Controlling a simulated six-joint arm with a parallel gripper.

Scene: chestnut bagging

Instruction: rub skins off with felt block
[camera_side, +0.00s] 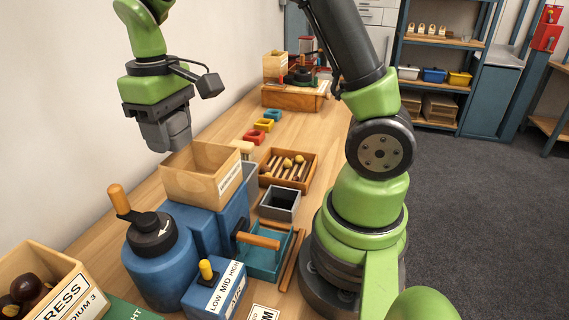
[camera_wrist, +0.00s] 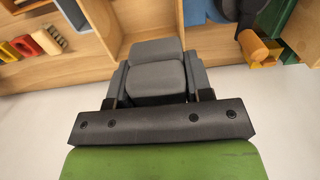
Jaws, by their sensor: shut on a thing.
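My gripper (camera_side: 170,132) hangs high at the left in the side view, above and behind the open wooden box on the blue machine. It is shut on a grey block, seen in the wrist view (camera_wrist: 158,72), which looks like the felt block. The block is clear of the table.
The labelled wooden box (camera_side: 190,177) sits below my gripper, on a blue machine (camera_side: 160,265) with a crank. A grey open bin (camera_side: 280,203) and teal tray (camera_side: 262,258) stand nearby. A chestnut box (camera_side: 65,283) is at lower left. Red, yellow and teal pieces (camera_side: 264,125) lie beyond.

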